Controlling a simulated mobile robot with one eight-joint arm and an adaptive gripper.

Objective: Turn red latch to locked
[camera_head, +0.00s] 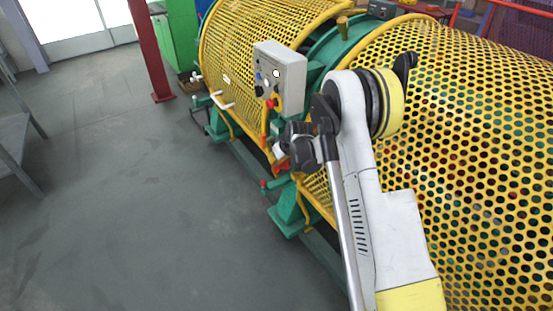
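Small red parts show on the front of the machine, below the grey control box. My arm reaches in from the lower right, and the gripper is at the edge of the yellow perforated guard. The dark wrist partly hides this area. The fingers are too small to show whether they are open or touching the red piece.
The control box (280,72) with buttons stands just above my gripper. Yellow perforated guards (470,130) fill the right side. A red knob (263,184) and green supports (290,208) are below. A red post (150,50) stands farther back.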

